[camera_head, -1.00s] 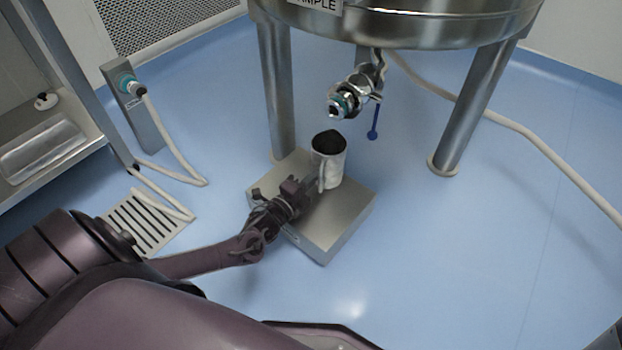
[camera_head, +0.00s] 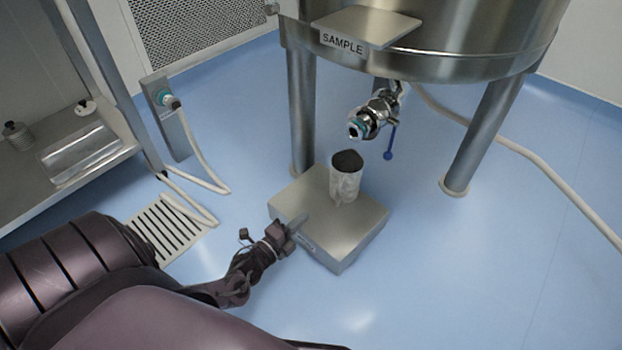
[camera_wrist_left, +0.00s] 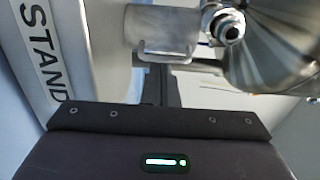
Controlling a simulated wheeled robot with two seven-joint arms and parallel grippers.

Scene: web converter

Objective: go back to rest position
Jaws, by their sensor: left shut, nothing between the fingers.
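My left gripper (camera_head: 297,226) is shut and empty. In the head view its fingertips are at the left edge of the metal box on the floor, apart from the metal cup (camera_head: 345,184). The cup stands upright on the box and its open top looks dark inside. The left wrist view shows the shut fingers (camera_wrist_left: 166,88) just below a shiny metal piece with a handle (camera_wrist_left: 163,35), which looks like the cup. My right gripper is in neither view.
The metal box (camera_head: 350,238) stands below the valve (camera_head: 372,118) of a large steel tank (camera_head: 470,45) labelled SAMPLE. Tank legs (camera_head: 303,110) rise behind it. A floor grate (camera_head: 168,228), hose (camera_head: 210,170) and steel shelf (camera_head: 60,190) are at left.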

